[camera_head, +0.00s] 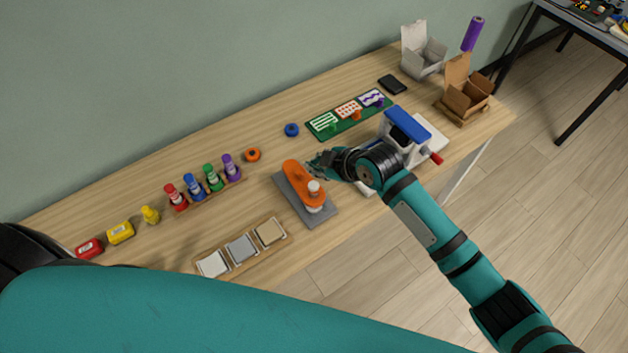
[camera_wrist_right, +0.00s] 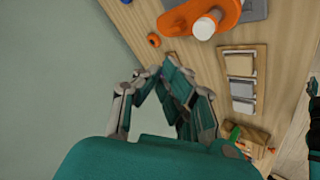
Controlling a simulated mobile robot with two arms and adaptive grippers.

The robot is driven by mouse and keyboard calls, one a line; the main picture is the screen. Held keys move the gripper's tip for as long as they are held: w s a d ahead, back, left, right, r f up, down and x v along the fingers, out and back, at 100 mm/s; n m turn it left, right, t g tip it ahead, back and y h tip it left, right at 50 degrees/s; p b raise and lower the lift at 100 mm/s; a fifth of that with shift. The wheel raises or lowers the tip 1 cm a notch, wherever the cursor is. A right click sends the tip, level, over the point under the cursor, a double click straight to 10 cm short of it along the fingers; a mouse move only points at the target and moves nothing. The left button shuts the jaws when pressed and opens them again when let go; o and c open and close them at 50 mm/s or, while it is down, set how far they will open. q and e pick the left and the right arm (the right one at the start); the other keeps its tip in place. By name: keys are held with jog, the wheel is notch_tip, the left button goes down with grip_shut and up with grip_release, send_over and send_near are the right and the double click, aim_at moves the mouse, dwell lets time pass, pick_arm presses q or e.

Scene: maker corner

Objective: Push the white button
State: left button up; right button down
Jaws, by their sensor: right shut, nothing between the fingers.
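In the right wrist view the white button (camera_wrist_right: 205,26) and orange device (camera_wrist_right: 229,14) show at the top, beyond the fingers. My right gripper (camera_head: 314,163) is shut and empty. It appears just to the right of the device's far end, apart from the button; its height above the table is hard to judge. My left gripper does not show clearly in either view.
A rack of coloured bottles (camera_head: 209,191) stands left of the device, and a tray with three square tiles (camera_head: 288,236) lies in front of it. A blue-and-white machine (camera_head: 407,127) stands behind my right forearm. Cardboard boxes (camera_head: 466,92) are at the far right.

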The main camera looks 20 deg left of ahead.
jog(key=r+n, duration=0.1)
jog(key=a+r, duration=0.1)
jog(key=shift+s+a+r+n, duration=0.2)
jog(key=shift+r+n, duration=0.1)
jog(key=shift+n, duration=0.1)
jog(key=b, duration=0.7)
send_over(312, 187)
notch_tip(312, 187, down, 8)
jog(key=shift+f, duration=0.45)
dwell(0.7)
jog(key=shift+f+b, duration=0.3)
jog(key=shift+f, duration=0.05)
